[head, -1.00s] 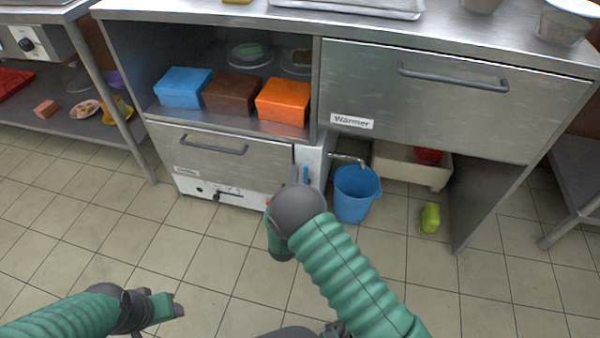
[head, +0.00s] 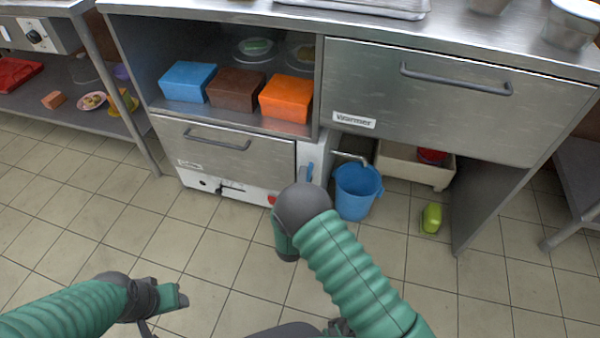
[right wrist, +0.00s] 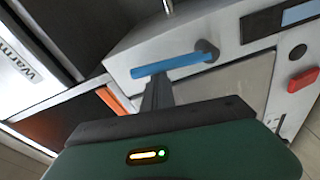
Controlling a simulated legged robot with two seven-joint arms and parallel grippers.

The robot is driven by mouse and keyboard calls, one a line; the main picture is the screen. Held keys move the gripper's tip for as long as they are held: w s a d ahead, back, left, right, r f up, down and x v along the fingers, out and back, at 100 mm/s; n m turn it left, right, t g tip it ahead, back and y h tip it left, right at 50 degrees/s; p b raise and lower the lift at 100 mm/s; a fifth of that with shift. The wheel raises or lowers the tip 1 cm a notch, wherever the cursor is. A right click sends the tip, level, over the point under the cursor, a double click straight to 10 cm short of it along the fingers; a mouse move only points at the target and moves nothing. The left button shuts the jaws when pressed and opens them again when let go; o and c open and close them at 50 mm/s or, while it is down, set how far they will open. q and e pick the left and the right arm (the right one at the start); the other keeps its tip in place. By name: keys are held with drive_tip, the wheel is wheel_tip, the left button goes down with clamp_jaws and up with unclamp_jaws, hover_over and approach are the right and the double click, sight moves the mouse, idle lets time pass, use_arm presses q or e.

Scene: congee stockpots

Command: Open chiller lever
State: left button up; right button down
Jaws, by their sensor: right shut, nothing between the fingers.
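A blue lever (right wrist: 172,66) on a dark pivot juts from a pale panel in the right wrist view. In the head view only a small blue part of the lever (head: 310,171) shows, at the right of the lower left unit, above my right wrist. My right gripper (right wrist: 157,92) is shut and empty. Its fingers reach up to the lever's lower edge; I cannot tell whether they touch it. My right wrist hides most of them in the head view. My left gripper (head: 176,297) is low at the left, over the floor and away from the unit; its finger gap is unclear.
The lower left unit has a closed drawer front with a grey handle (head: 217,140). A red button (right wrist: 303,80) sits right of the lever in the wrist view. A blue bucket (head: 357,190) stands close to the right of my right wrist.

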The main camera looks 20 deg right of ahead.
drive_tip(key=s+d+f+m+h+p, duration=0.1)
drive_tip(key=s+d+f+m, duration=0.1)
drive_tip(key=m, duration=0.5)
drive_tip(key=s+d+f+m+h+p, duration=0.1)
drive_tip(key=s+d+f+m, duration=0.1)
drive_tip(key=d+m, duration=0.2)
drive_tip(key=m, duration=0.3)
drive_tip(key=shift+s+d+f+p, duration=0.15)
drive_tip(key=shift+d+f+p, duration=0.15)
drive_tip(key=shift+p, duration=0.1)
drive_tip(key=shift+s+f, duration=0.15)
drive_tip(key=shift+f, duration=0.1)
